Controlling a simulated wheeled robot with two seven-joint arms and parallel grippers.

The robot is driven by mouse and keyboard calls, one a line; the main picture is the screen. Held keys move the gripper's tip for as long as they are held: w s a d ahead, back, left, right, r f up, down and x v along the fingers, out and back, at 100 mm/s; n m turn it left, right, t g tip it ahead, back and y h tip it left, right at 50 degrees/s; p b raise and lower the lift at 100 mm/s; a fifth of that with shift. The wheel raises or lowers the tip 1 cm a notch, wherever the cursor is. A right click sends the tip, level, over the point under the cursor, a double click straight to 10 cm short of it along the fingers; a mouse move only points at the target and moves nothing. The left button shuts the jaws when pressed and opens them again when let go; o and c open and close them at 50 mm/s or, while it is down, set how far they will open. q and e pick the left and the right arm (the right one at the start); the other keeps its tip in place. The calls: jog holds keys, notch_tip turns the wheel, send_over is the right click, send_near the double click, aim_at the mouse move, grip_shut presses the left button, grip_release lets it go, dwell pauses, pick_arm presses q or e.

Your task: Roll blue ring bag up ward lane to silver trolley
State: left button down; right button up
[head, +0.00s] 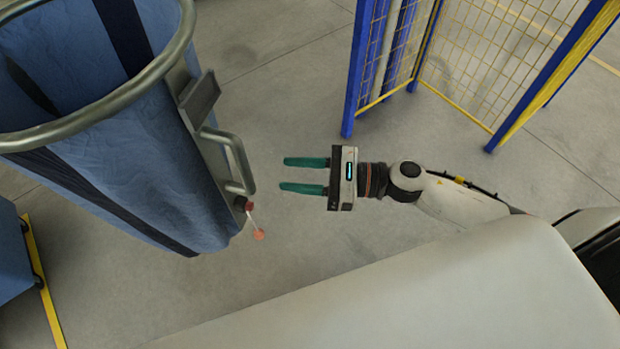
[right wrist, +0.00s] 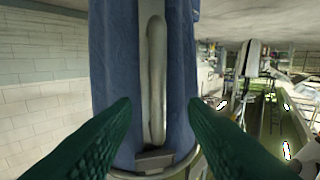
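The blue ring bag (head: 150,150) stands at the left of the head view, a blue cloth bag with dark straps under a grey metal ring. A metal handle (head: 236,158) sticks out from its right side. My right gripper (head: 284,175) is open and empty, its green fingers pointing at the handle with a gap between. In the right wrist view the handle (right wrist: 156,80) stands upright between the two spread fingers, in front of the blue cloth. My left gripper is not in view. I see no silver trolley that I can make out.
A blue and yellow wire mesh cage (head: 480,60) stands at the top right. A red-tipped pin (head: 257,232) hangs below the handle. Grey floor between bag and cage is clear.

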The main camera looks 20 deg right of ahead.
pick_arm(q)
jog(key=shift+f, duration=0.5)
pick_arm(e)
jog(key=shift+v, duration=1.1)
